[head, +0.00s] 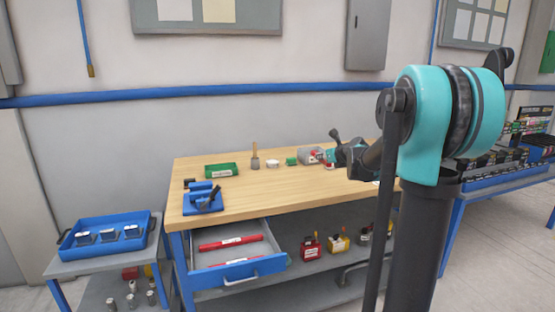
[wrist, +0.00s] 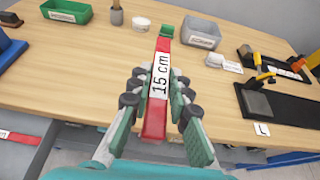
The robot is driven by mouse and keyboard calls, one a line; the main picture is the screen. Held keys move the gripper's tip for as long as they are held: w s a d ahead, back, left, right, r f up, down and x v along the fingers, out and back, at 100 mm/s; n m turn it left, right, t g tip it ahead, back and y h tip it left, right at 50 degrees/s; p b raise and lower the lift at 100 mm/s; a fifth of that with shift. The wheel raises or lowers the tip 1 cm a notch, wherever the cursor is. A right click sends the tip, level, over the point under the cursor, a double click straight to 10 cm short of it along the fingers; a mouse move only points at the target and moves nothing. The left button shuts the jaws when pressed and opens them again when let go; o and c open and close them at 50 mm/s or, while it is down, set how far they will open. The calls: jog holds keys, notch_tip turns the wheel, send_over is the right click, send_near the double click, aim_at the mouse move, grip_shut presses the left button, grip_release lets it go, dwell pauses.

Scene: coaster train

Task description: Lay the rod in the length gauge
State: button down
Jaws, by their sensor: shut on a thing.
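My gripper (wrist: 160,98) is shut on a red rod (wrist: 153,128) with a white "15 cm" label. The rod points away from me over the wooden table, its far end near a small green block (wrist: 167,31). In the head view my gripper (head: 331,156) is over the table's right part, near the grey bin. I cannot tell for sure which thing is the length gauge. A black plate (wrist: 285,118) with a grey block and a yellow-handled clamp lies right of the rod in the wrist view. A blue fixture (head: 204,199) with black parts stands at the table's left.
The open drawer (head: 237,246) holds more red rods (head: 230,242). A green bin (head: 221,170), a grey bin (wrist: 187,32) and a white round thing (wrist: 141,24) stand along the table's back. The table's middle is clear. A blue tray (head: 105,233) is on a side cart.

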jog(key=s+f, duration=0.4)
jog(key=f, duration=0.4)
jog(key=s+f, duration=0.5)
jog(key=f, duration=0.4)
jog(key=shift+d+f, duration=0.2)
jog(key=shift+d, duration=0.2)
jog(key=shift+d, duration=0.1)
